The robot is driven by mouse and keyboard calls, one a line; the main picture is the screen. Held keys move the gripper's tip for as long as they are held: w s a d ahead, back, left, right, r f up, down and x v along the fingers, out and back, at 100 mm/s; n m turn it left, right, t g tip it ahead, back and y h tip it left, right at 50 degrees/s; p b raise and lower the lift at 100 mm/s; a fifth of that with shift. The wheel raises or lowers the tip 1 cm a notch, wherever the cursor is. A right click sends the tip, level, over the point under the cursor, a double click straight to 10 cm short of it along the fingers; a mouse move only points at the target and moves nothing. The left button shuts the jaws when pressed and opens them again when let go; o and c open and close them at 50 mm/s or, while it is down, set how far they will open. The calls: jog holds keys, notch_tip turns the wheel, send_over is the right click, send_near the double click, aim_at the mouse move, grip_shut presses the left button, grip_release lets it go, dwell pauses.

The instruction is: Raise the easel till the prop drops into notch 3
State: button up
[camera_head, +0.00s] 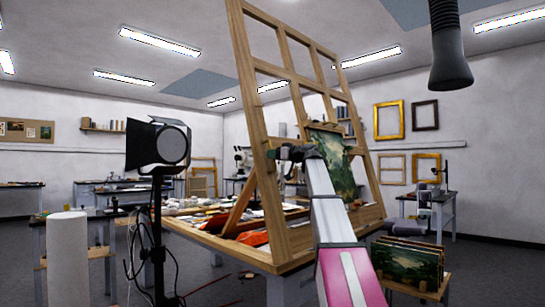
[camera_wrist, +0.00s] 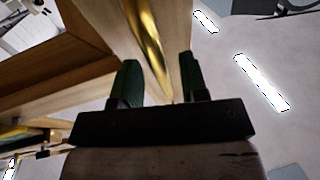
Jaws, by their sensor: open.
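The wooden easel (camera_head: 251,90) stands steeply tilted on a wooden table (camera_head: 205,238), with a dark green painting (camera_head: 331,160) on it. A slanting wooden strut (camera_head: 239,208), which looks like the prop, runs behind the left rail towards the table. I cannot make out the notches or which one the prop is in. My gripper (camera_head: 293,153) is beside the left rail. In the wrist view, my gripper (camera_wrist: 157,70) is open, with a shiny brass strip (camera_wrist: 147,40) on the easel's wood running between its green fingers. I cannot tell whether they touch it.
A black studio lamp (camera_head: 158,146) on a stand is at the left, near a white roll (camera_head: 67,258). A black duct (camera_head: 449,50) hangs at the upper right. A rack of framed pictures (camera_head: 412,265) stands at the lower right. Tools and orange cloth lie on the table.

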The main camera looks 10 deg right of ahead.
jog(key=shift+w+a, duration=0.35)
